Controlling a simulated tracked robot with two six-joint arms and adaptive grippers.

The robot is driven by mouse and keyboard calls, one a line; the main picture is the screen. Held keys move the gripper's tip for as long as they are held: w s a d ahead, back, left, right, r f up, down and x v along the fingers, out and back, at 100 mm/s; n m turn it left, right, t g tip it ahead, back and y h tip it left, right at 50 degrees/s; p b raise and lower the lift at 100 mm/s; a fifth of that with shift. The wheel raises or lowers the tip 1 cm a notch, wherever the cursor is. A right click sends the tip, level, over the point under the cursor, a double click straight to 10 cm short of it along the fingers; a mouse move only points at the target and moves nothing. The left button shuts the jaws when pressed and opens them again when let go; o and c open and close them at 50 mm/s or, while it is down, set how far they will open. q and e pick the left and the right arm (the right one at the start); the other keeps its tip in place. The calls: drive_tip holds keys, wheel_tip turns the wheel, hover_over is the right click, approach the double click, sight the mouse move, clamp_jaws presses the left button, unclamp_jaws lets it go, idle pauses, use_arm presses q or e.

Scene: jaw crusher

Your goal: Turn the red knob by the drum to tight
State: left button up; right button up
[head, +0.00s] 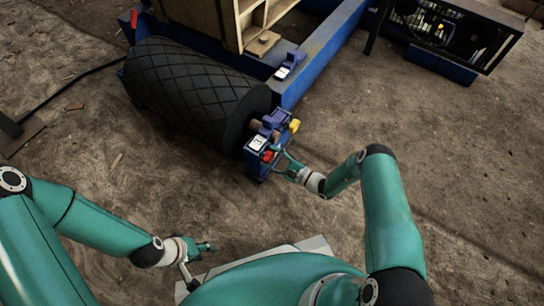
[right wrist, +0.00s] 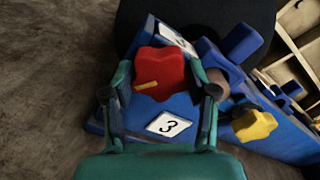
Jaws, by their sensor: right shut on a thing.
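The red knob (head: 268,156) sits on the blue bracket (head: 255,167) at the near end of the black drum (head: 185,85). In the right wrist view the red knob (right wrist: 165,70) has a lobed rim and a yellow pointer directed to the left. My right gripper (head: 280,160) has its fingers on either side of the knob and is shut on it. White plates marked "3" (right wrist: 168,124) and one partly hidden (right wrist: 179,40) lie either side of the knob. My left gripper (head: 205,247) hangs low over the ground, away from the drum; its jaws are too small to read.
A yellow knob (right wrist: 255,126) sits close to the right of the red one. A blue frame (head: 325,60) and a wooden box (head: 215,22) stand behind. A dark machine (head: 445,35) stands at the back right. Bare ground lies at left and right.

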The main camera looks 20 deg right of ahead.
drive_tip(key=shift+s+n, duration=0.1)
drive_tip(key=shift+n, duration=0.4)
drive_tip(key=o, duration=1.2)
drive_tip(key=shift+c, duration=0.2)
drive_tip(key=v, duration=1.2)
